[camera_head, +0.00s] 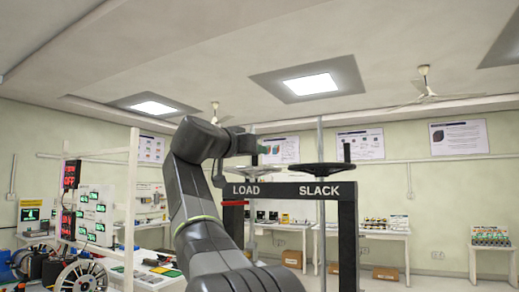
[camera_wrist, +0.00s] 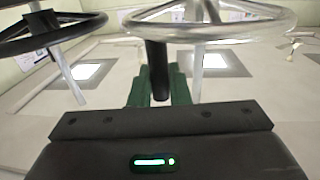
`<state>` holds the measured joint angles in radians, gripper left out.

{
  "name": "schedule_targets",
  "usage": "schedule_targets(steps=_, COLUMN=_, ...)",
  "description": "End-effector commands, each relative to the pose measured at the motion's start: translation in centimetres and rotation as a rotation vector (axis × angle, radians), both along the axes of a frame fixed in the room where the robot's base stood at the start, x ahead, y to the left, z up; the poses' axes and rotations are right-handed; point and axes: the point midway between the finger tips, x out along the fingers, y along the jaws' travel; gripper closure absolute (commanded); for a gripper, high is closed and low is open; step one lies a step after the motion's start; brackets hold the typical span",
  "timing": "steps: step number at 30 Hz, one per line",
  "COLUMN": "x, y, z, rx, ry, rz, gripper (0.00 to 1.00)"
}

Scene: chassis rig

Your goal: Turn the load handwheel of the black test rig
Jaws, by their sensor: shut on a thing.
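The black rig's top beam is lettered LOAD and SLACK. The load handwheel (camera_head: 268,175) lies flat above the LOAD side, and the slack handwheel (camera_head: 328,168) lies above the SLACK side with an upright handle. My gripper (camera_head: 262,149) is just above the load handwheel's rim. In the wrist view, which looks upside down, my green-fingered gripper (camera_wrist: 158,76) is shut on the dark handle (camera_wrist: 157,58) of the load handwheel (camera_wrist: 230,31). The slack handwheel (camera_wrist: 62,38) is at the upper left there. The handle is hidden in the head view.
The rig's beam (camera_head: 288,191) and right post (camera_head: 348,240) stand close to my arm. A white frame (camera_head: 131,200) with displays is at the left. Tables (camera_head: 385,232) with small items line the back wall.

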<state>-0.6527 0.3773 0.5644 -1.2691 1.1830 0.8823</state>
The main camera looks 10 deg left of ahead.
Motion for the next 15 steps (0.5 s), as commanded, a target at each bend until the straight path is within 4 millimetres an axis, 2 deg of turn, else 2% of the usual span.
schedule_targets(steps=15, x=-0.22, y=0.61, z=0.17, rx=0.001, ry=-0.003, rz=-0.088, gripper=1.0)
